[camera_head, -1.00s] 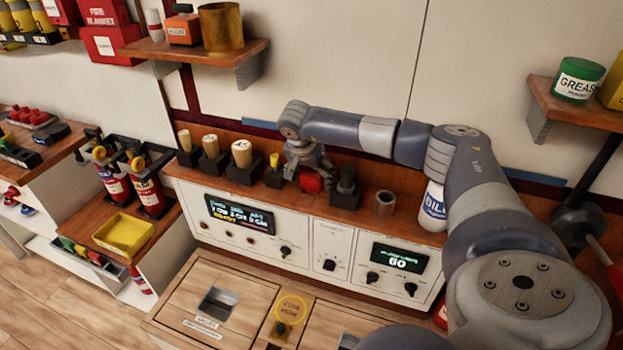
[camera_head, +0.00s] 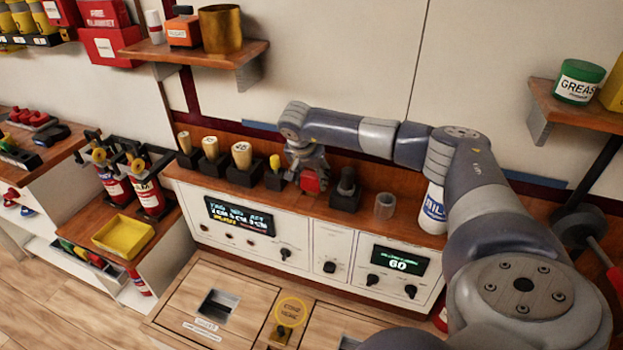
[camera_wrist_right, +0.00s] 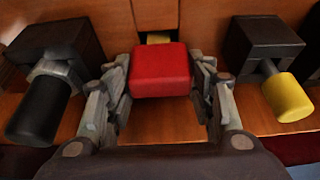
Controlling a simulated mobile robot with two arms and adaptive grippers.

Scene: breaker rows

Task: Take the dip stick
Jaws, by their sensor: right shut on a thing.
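A red block-shaped handle (camera_head: 312,182), which I take to be the dip stick's, is among the items on the wooden shelf top. It also shows in the right wrist view (camera_wrist_right: 160,70), between the two fingers. My right gripper (camera_head: 306,176) is shut on this red handle, with a finger on each side of it (camera_wrist_right: 162,88). A small yellowish part (camera_wrist_right: 158,38) shows just behind the handle. The rest of the stick is hidden, and I cannot tell whether it is lifted. My left gripper is not in view.
Black holders with a yellow knob (camera_head: 275,163) and a black knob (camera_head: 347,183) stand close on either side. Several wooden-handled tools (camera_head: 241,155), a grey cup (camera_head: 385,205) and an oil bottle (camera_head: 432,207) share the shelf. The control panel (camera_head: 330,252) is below.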

